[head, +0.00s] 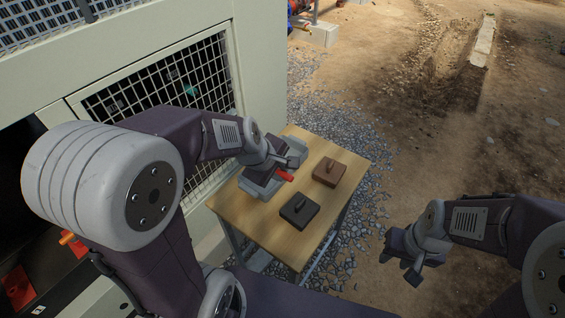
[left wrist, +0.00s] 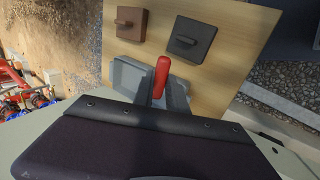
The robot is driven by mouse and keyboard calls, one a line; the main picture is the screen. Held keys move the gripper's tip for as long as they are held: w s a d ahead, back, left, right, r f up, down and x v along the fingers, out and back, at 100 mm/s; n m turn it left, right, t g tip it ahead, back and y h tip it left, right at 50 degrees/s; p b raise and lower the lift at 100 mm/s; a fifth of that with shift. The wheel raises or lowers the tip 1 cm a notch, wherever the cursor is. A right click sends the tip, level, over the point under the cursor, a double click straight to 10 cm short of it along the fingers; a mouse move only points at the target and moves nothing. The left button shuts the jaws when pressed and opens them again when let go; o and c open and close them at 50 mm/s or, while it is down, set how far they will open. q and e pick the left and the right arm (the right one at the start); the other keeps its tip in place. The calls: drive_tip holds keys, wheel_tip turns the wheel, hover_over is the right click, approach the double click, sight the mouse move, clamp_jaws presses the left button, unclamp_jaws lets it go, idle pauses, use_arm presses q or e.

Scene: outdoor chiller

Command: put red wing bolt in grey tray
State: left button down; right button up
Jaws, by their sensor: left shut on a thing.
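The red wing bolt (head: 286,176) is held between the fingers of my left gripper (head: 277,168). In the left wrist view the red wing bolt (left wrist: 161,76) sticks out from between the shut fingers of the left gripper (left wrist: 160,92). The grey tray (head: 251,190) is on the wooden table, under and beside the left gripper, which partly hides it. Its edge also shows in the left wrist view (left wrist: 122,74). I cannot tell the gap between bolt and tray. My right gripper (head: 400,267) is open and empty, off the table to the right.
A black block with a knob (head: 299,211) and a brown block with a knob (head: 329,172) stand on the wooden table (head: 270,229). A pale cabinet with mesh panels (head: 262,70) stands close behind and left. Gravel and bare dirt lie right of the table.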

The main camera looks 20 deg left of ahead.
use_arm(q)
drive_tip(key=shift+a+f+b, duration=0.25)
drive_tip(key=shift+a+b, duration=0.05)
drive_tip(key=shift+a, duration=0.05)
drive_tip(key=w+a+f+b, duration=0.2)
drive_tip(key=a+f, duration=0.1)
drive_tip(key=w+a+f+b, duration=0.2)
drive_tip(key=a+f, duration=0.1)
drive_tip(key=w+a+f+b, duration=0.1)
drive_tip(key=w+a+f, duration=0.1)
drive_tip(key=f, duration=0.2)
drive_tip(key=shift+w+a+b, duration=0.3)
drive_tip(key=shift+a+b, duration=0.1)
drive_tip(key=shift+w+f, duration=0.1)
drive_tip(key=shift+f, duration=0.2)
